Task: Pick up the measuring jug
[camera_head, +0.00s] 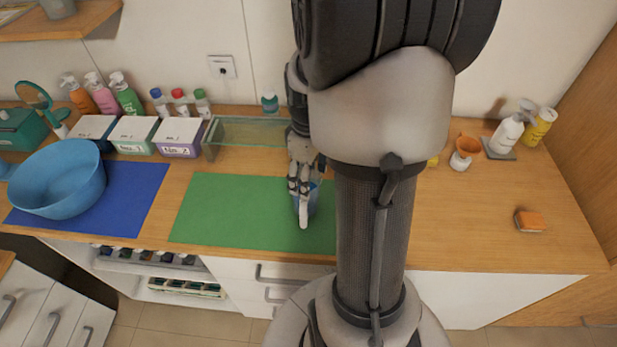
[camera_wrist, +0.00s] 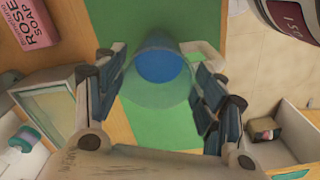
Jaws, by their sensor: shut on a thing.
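The measuring jug (camera_head: 313,200) is a translucent bluish jug with a white handle, over the green mat (camera_head: 235,212) in the head view. In the wrist view the jug (camera_wrist: 160,84) sits between my two fingers, its blue inside and white handle showing. My gripper (camera_head: 303,180) reaches down from above and is shut on the jug. The fingers of my gripper (camera_wrist: 160,85) flank it on both sides in the wrist view. My arm hides part of the mat's right side. I cannot tell whether the jug's base touches the mat.
A glass-sided tray (camera_head: 255,131) stands behind the mat. A blue basin (camera_head: 60,180) on a blue mat (camera_head: 130,205) and lidded boxes (camera_head: 133,135) are to the left. To the right are an orange funnel on a bottle (camera_head: 464,150), a sponge (camera_head: 530,221) and clear counter.

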